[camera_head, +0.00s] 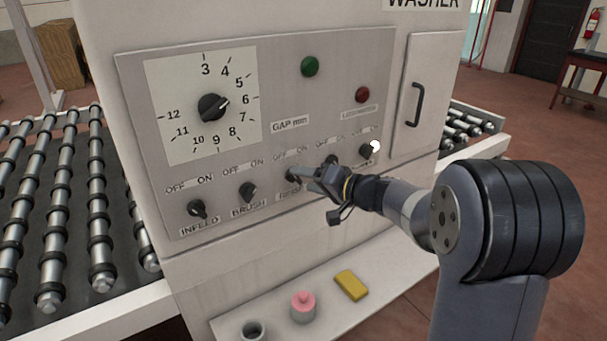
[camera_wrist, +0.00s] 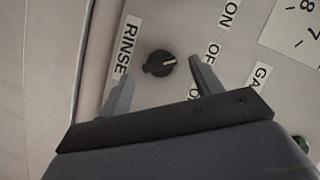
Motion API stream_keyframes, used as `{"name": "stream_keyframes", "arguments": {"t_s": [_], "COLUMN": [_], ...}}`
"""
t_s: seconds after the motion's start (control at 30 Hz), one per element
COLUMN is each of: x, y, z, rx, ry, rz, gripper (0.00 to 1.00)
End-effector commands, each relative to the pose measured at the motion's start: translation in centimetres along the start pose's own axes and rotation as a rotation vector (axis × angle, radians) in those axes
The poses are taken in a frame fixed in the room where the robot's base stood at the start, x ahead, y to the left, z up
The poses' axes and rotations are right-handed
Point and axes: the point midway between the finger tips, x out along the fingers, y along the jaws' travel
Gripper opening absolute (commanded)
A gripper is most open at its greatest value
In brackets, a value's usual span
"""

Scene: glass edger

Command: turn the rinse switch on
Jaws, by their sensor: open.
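The rinse switch is a small black rotary knob (camera_wrist: 159,63) beside its RINSE label in the wrist view. Its pale pointer mark faces right and slightly up there, toward the OFF label (camera_wrist: 211,54). The ON label is partly hidden behind my gripper. My gripper (camera_wrist: 161,67) is open, with one finger on each side of the knob and a gap visible on both sides. In the head view my gripper (camera_head: 307,173) is at the panel in front of the rinse switch and hides much of it.
The brush switch (camera_head: 248,192) and infeed switch (camera_head: 197,209) are to the left, with two more knobs to the right. A gap dial (camera_head: 212,106) and green button (camera_head: 310,66) are above. A shelf below holds a yellow block (camera_head: 351,285) and pink item (camera_head: 303,306).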

Motion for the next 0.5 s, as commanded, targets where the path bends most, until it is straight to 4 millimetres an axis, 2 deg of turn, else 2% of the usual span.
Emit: {"name": "stream_keyframes", "arguments": {"t_s": [0.2, 0.5], "x": [1.8, 1.9], "y": [0.0, 0.0], "z": [0.0, 0.0], "rx": [0.000, 0.000], "ry": [0.000, 0.001], "rz": [0.000, 0.001], "gripper": [0.61, 0.61]}}
